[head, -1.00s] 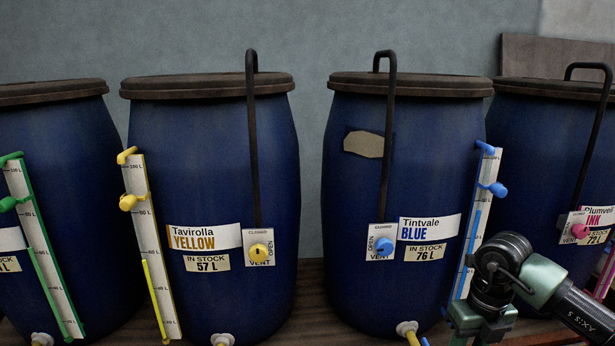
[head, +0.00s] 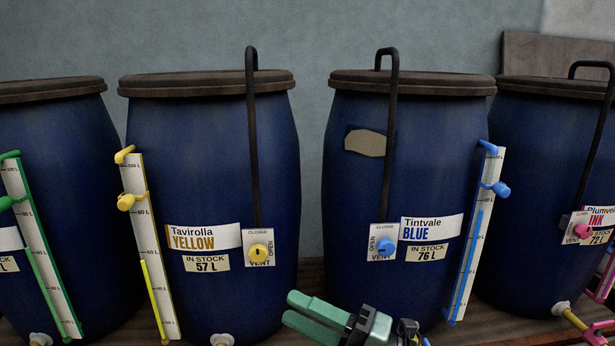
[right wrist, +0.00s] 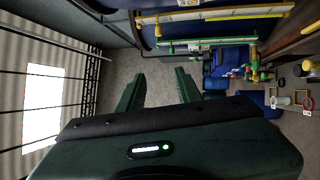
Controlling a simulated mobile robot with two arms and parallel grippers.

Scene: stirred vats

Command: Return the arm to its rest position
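My right gripper (head: 289,307) is low in the middle of the head view, in front of the gap between the yellow-labelled vat (head: 210,130) and the blue-labelled vat (head: 430,140). Its green fingers point left. In the right wrist view the two fingers (right wrist: 158,88) stand apart with nothing between them, so it is open and empty. The rest of my right arm is mostly out of the head view. My left gripper is not in view.
A green-gauged vat (head: 70,150) stands at the left and a pink-labelled vat (head: 540,150) at the right. Vent knobs, yellow (head: 258,250) and blue (head: 385,245), stick out at the front. A pink-handled tap (head: 570,316) juts out at the lower right.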

